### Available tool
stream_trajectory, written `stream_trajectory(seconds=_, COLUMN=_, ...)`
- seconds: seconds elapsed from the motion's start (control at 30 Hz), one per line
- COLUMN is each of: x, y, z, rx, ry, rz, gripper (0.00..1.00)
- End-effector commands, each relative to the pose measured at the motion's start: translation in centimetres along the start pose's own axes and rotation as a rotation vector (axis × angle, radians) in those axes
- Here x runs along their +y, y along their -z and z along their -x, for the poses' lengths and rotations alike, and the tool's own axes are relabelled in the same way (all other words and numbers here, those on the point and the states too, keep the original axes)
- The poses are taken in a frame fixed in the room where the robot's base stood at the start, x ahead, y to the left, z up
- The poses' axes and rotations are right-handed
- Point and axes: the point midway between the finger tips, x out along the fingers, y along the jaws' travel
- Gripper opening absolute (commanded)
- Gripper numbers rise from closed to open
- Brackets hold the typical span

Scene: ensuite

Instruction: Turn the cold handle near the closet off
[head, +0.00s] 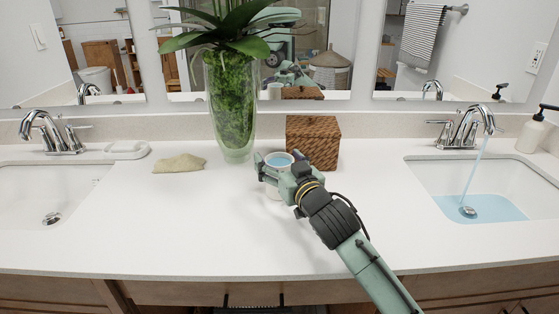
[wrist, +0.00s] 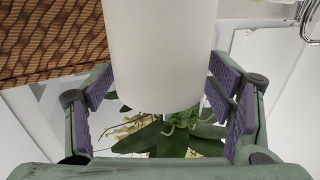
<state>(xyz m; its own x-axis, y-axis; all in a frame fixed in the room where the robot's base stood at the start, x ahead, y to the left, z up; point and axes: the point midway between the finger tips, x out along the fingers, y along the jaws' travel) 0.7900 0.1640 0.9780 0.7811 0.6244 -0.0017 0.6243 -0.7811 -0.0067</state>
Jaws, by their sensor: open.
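The right faucet (head: 467,128) is chrome, and a stream of water (head: 474,165) runs from its spout into the right sink (head: 420,185). Its left lever handle (head: 438,123) shows clearly; the right one is partly behind the spout. The left faucet (head: 50,132) has two lever handles and no visible stream. No hot or cold marks are readable, and I see no closet. My gripper (head: 280,165) is open around a white cup of bluish water (head: 279,160), far left of the running faucet. In the wrist view the cup (wrist: 160,50) stands between the finger pads; contact is unclear.
A woven box (head: 313,143) and a tall glass vase with a plant (head: 232,110) stand behind the cup. A folded cloth (head: 180,163) lies left, and a soap dispenser (head: 537,130) stands far right. The counter between cup and right sink is mostly clear.

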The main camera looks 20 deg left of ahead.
Motion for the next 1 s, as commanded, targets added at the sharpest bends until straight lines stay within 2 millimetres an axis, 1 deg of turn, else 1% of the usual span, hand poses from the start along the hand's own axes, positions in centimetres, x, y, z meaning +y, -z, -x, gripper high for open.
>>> stream_trajectory(seconds=0.1, x=0.0, y=0.5, z=0.1, rx=0.000, ry=-0.001, rz=0.001, gripper=0.75)
stream_trajectory(seconds=0.17, x=0.1, y=0.0, z=0.9, rx=0.002, ry=-0.002, rz=0.000, gripper=0.75)
stream_trajectory(seconds=0.27, x=0.1, y=-0.1, z=2.9, rx=0.003, ry=-0.002, rz=0.001, gripper=0.75)
stream_trajectory(seconds=0.5, x=0.1, y=-0.1, z=8.2, rx=0.002, ry=-0.004, rz=0.001, gripper=0.75)
stream_trajectory(seconds=0.63, x=0.1, y=0.0, z=10.3, rx=0.001, ry=-0.003, rz=0.001, gripper=0.75)
stream_trajectory(seconds=0.7, x=0.1, y=0.1, z=11.1, rx=0.001, ry=-0.002, rz=0.000, gripper=0.75)
stream_trajectory(seconds=0.8, x=0.1, y=0.2, z=11.8, rx=0.001, ry=-0.001, rz=0.000, gripper=0.75)
stream_trajectory(seconds=1.0, x=0.0, y=0.3, z=12.1, rx=0.000, ry=0.001, rz=0.000, gripper=0.75)
